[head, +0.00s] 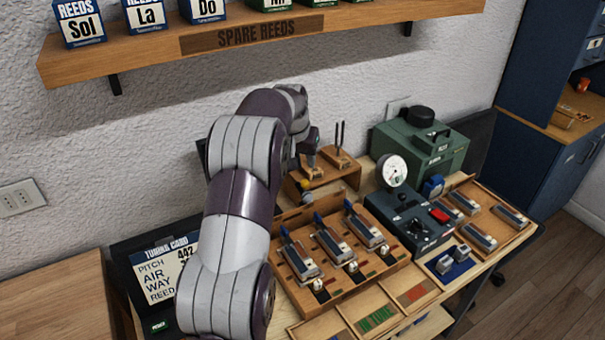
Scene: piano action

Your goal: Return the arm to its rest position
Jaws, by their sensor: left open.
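My left arm (228,225) rises from the bottom of the head view and bends over the back of the workbench. My left gripper (311,158) is at the far end of the arm, partly hidden by its own wrist. It points down close above a small wooden stand (330,178) at the back of the bench. It is open; I see nothing held in it, and whether it touches the stand is unclear. My right gripper is not in view.
A wooden tray (345,283) with several reed pieces lies right of my arm. A dark gauge unit (408,222), a green machine (425,145) and another tray (498,215) stand further right. A tuning card (160,268) is left. The spare reeds shelf (330,22) overhangs the back.

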